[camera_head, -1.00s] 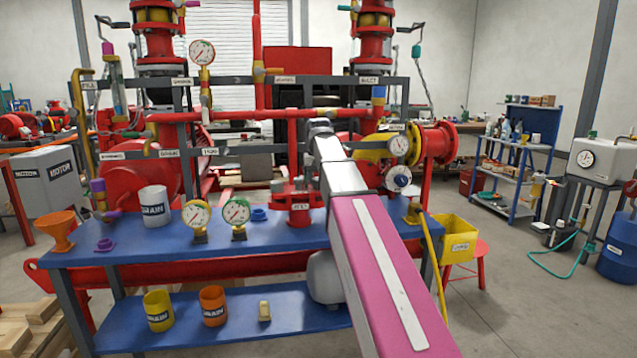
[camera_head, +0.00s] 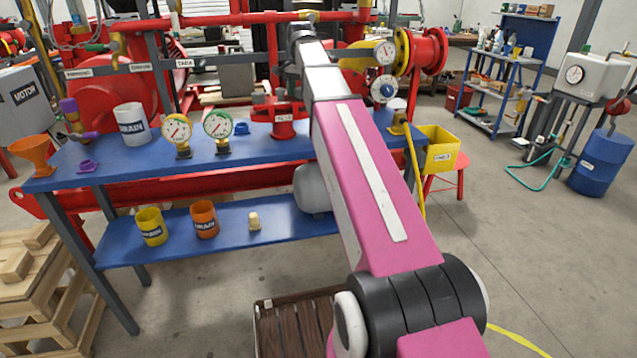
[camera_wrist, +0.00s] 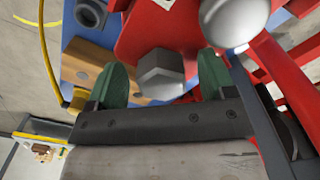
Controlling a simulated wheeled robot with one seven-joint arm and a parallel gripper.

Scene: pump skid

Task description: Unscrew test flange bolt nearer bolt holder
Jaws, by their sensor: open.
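In the wrist view, a grey hex bolt head (camera_wrist: 160,75) stands on the red test flange (camera_wrist: 150,28). My gripper (camera_wrist: 163,82) is open, with one green finger pad on each side of the bolt head. Gaps show between the pads and the head. A rounded grey metal part (camera_wrist: 234,18) sits to the right on the flange. A tan block with a dark round hole (camera_wrist: 90,72), perhaps the bolt holder, lies to the left on the blue surface. In the head view the red test flange (camera_head: 284,122) stands on the blue bench; my arm hides the gripper.
Two gauges, one yellow (camera_head: 177,130) and one green (camera_head: 218,126), a white drain cup (camera_head: 132,124) and an orange funnel (camera_head: 33,153) stand on the bench (camera_head: 245,150). A yellow bin (camera_head: 438,150) is at its right. A red pipe (camera_wrist: 280,68) runs close to the right finger.

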